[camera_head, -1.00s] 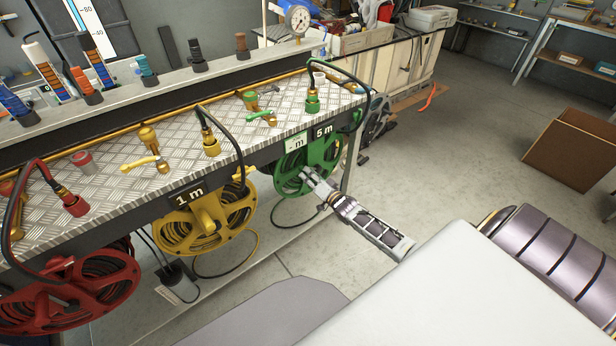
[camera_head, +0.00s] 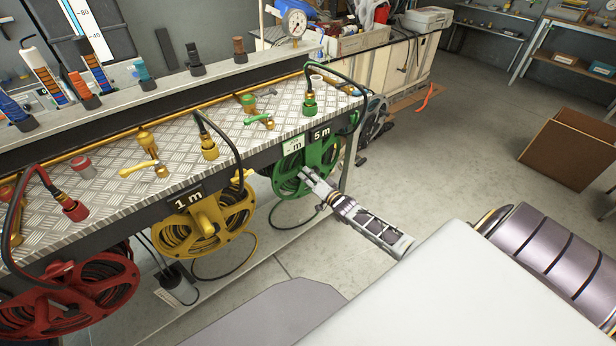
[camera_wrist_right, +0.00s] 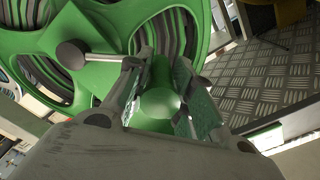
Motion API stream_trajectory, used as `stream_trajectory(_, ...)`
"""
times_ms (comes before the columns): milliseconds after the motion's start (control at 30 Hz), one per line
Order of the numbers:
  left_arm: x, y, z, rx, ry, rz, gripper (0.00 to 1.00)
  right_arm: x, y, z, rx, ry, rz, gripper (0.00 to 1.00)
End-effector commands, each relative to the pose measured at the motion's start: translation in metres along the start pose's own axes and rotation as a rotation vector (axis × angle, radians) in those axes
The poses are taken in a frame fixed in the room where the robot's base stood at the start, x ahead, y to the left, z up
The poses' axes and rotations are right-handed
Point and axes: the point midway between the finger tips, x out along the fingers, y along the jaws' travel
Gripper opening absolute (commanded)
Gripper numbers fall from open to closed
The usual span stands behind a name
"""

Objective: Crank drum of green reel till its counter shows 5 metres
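The green reel (camera_head: 287,187) hangs under the bench at its right end. Its black counter plate (camera_head: 321,134) reads 5 m. A pale green plate (camera_head: 293,145) beside it ends in "m"; its figure is unclear. My right gripper (camera_head: 308,178) is at the front of the green drum. In the right wrist view its fingers lie on both sides of a green tapered crank knob (camera_wrist_right: 158,103), with the pads close against it. Green spokes and dark hose show behind, with a grey rounded pin (camera_wrist_right: 72,53) to the left. My left gripper does not show.
The yellow reel (camera_head: 181,232), with a counter reading 1 m, and the red reel (camera_head: 60,311) hang further left. Taps and hose ends stand on the tread-plate bench top (camera_head: 107,183). A cardboard box (camera_head: 568,148) is on the floor at right. Open floor lies between.

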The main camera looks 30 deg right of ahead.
Motion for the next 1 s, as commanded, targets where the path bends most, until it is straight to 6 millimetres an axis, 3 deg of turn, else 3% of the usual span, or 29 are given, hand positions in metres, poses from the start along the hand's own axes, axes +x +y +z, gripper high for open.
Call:
stream_trajectory(200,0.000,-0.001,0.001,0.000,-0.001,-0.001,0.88,0.000,0.000,-0.002,-0.001,0.003,-0.001,0.46)
stream_trajectory(467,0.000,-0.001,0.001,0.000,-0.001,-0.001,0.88,-0.009,0.001,0.000,0.000,0.001,0.001,0.46)
stream_trajectory(1000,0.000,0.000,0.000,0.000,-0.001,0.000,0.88,-0.050,0.001,0.001,0.000,-0.001,0.001,0.46)
